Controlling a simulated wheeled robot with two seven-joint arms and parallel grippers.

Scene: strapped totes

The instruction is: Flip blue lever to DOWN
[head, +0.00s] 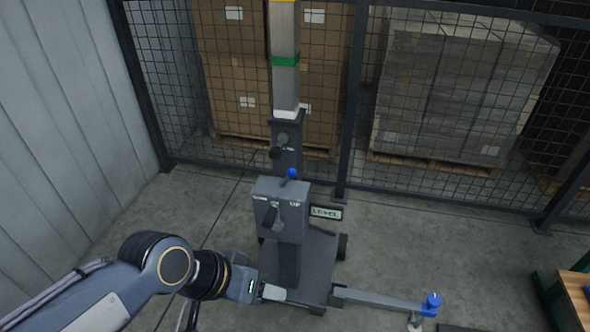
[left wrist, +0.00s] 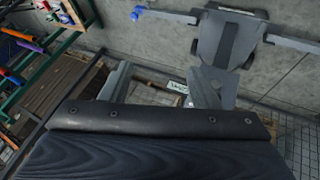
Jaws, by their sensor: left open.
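A grey mast stand (head: 282,205) has a box head with a blue-knobbed lever (head: 291,173) at its top; the knob sticks up behind the box. A dark handle (head: 270,216) is on the box's front face. A second blue knob (head: 433,300) tops the end of the right outrigger, and a blue knob (left wrist: 137,13) shows at an outrigger end in the left wrist view. My left gripper (head: 262,290) is low in front of the stand, apart from the upper blue lever. Its two grey fingers (left wrist: 160,86) are spread with nothing held. My right gripper is not in view.
A LEVEL sign (head: 326,212) sits beside the box. A mesh fence (head: 350,110) stands behind, with stacked cartons (head: 235,60) and a wrapped pallet load (head: 450,90) beyond. A corrugated wall (head: 60,110) is at left. A workbench (head: 575,295) is at right. Open concrete floor lies between.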

